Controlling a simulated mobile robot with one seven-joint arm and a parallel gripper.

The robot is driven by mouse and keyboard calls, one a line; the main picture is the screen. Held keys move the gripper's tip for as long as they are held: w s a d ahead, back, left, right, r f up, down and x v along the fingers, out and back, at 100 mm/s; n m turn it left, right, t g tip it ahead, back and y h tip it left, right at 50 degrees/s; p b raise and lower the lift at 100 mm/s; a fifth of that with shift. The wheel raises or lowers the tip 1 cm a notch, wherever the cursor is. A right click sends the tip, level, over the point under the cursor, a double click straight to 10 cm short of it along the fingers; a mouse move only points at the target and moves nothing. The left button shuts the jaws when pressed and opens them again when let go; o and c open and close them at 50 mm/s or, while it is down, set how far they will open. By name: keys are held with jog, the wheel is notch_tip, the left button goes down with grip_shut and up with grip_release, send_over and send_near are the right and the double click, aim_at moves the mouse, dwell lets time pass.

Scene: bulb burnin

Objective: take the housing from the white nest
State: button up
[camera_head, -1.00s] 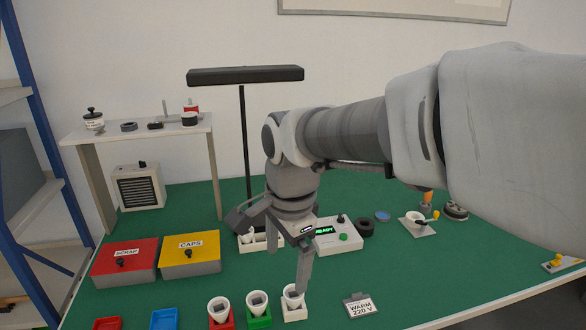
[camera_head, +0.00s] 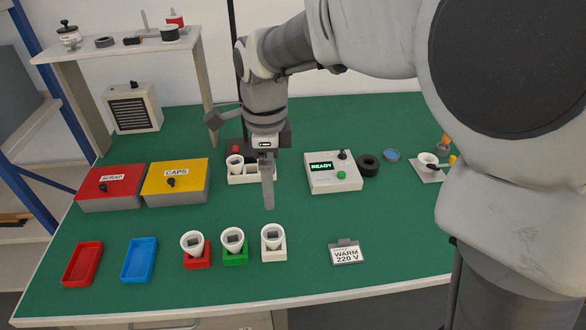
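The white nest (camera_head: 275,255) stands near the front of the green bench, right of the green nest (camera_head: 235,258) and the red nest (camera_head: 196,262). A white cup-shaped housing (camera_head: 271,236) with a dark square inside sits in the white nest. Similar housings sit in the green nest (camera_head: 232,239) and the red nest (camera_head: 192,243). My gripper (camera_head: 268,204) points down, its visible fingertip just above the housing in the picture, with a strip of green bench between. One finger shows clearly; the other appears hidden, so the opening cannot be judged.
A white holder (camera_head: 243,180) with a housing stands behind my gripper. Right of it is a tester (camera_head: 333,173) reading READY. A WARM 220 V card (camera_head: 346,253) lies right of the nests. Red (camera_head: 83,264) and blue (camera_head: 139,260) trays lie left.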

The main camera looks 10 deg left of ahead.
aim_at(273, 233)
notch_tip(273, 233, down, 17)
jog(key=b, duration=0.3)
jog(key=shift+s+f+b, duration=0.1)
jog(key=shift+b, duration=0.2)
jog(key=shift+c, duration=0.2)
jog(key=c, duration=1.4)
